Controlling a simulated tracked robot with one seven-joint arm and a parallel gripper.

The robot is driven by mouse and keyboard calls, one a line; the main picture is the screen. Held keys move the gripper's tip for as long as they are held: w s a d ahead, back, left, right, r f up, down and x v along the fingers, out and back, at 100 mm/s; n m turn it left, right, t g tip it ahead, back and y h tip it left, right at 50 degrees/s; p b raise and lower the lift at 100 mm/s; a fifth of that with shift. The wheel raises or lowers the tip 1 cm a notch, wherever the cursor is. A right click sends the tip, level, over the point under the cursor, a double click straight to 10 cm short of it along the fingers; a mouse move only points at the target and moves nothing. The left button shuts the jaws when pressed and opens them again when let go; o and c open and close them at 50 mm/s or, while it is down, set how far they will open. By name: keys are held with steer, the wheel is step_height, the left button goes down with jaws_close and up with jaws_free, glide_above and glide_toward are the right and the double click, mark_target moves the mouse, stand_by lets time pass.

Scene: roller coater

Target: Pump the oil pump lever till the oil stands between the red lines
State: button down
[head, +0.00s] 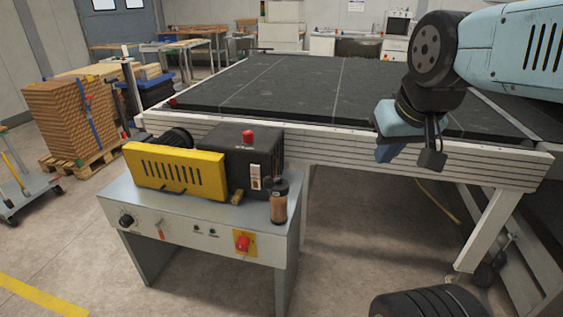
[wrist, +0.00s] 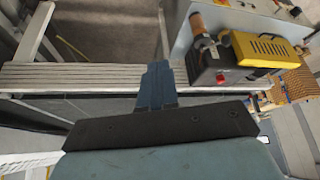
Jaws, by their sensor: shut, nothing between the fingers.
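The oil pump lever (head: 279,205) has a brown wooden grip and a dark upper part, and stands at the right front of the grey cabinet. Its brown grip also shows at the top of the wrist view (wrist: 197,22). A black box (head: 238,152) with a red cap stands beside it and bears a small pale gauge (head: 256,178). The gauge's red lines and oil level are too small to read. My gripper (head: 384,154) is shut and empty above the conveyor's front rail, right of the lever and well apart from it. Its blue fingers show in the wrist view (wrist: 158,68).
A yellow slotted guard (head: 175,168) stands left of the box. The cabinet front (head: 180,226) has a knob, small switches and a red button (head: 242,242) on a yellow plate. Open floor lies right of the cabinet.

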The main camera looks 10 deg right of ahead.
steer(key=shift+d, duration=0.1)
steer(key=w+a+f+m+g, duration=0.1)
steer(key=w+a, duration=0.3)
steer(key=w, duration=0.4)
steer(key=w+a+f+m+g+y, duration=0.1)
steer(key=w+a+f+g, duration=0.2)
steer(key=w, duration=0.6)
steer(key=w+a+f+m+g+y, duration=0.1)
steer(key=w+a+m, duration=0.1)
steer(key=w+a, duration=0.4)
steer(key=w, duration=0.3)
steer(key=shift+w+f+g, duration=0.15)
steer(key=shift+f+g, duration=0.25)
steer(key=s+a+f, duration=0.1)
steer(key=a+f, duration=0.1)
steer(key=f, duration=0.4)
steer(key=s+a+f, duration=0.1)
steer(key=a+f, duration=0.1)
steer(key=f, duration=0.4)
steer(key=shift+a, duration=0.25)
